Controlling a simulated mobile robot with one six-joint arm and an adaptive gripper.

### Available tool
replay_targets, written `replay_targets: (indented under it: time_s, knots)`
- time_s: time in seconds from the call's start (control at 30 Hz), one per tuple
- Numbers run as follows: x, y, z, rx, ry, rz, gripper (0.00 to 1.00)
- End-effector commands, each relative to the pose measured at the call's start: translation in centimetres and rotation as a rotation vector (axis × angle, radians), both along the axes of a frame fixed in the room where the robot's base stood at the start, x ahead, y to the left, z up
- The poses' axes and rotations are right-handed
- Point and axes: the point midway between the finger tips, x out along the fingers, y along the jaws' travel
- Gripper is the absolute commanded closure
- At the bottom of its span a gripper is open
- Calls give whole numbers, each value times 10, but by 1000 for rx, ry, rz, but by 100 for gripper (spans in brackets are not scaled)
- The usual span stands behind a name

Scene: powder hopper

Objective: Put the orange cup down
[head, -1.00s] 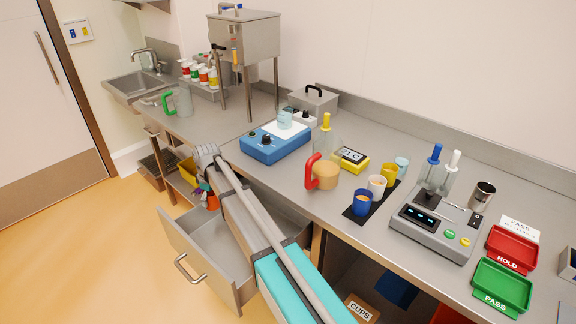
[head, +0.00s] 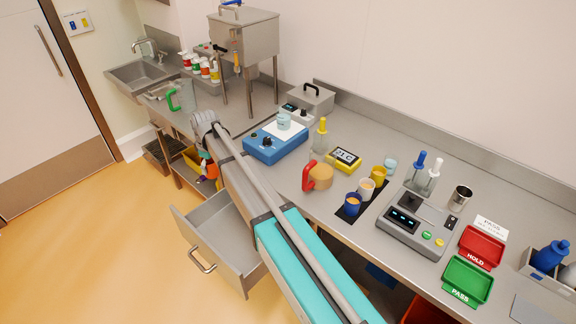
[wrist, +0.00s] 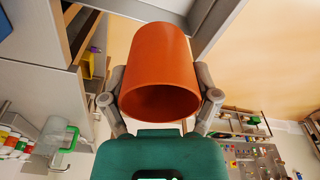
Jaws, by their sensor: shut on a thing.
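The orange cup (wrist: 157,62) is in my gripper (wrist: 162,76), one finger on each side of its wall, in the wrist view. Its open mouth faces the wrist camera and its inside looks empty. In the head view only a small orange part of the cup (head: 210,169) shows beyond my arm, in front of the counter's front edge and above the open drawer's far end. My arm hides most of the gripper there. I see nothing under the cup touching it.
The grey drawer (head: 222,228) stands open and looks empty. The counter (head: 283,192) has bare room before the blue device (head: 276,143). A jug with a green handle (head: 182,97) stands near the sink (head: 140,75).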

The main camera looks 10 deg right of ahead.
Motion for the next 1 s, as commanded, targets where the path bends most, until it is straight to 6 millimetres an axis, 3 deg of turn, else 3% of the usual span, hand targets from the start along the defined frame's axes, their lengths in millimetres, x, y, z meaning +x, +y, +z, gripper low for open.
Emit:
replay_targets:
  time_s: [0.03,0.3,1.0]
  knots:
    - [0,0,17,0,0,0,54]
    - [0,0,42,0,0,0,54]
    - [0,0,45,0,0,0,54]
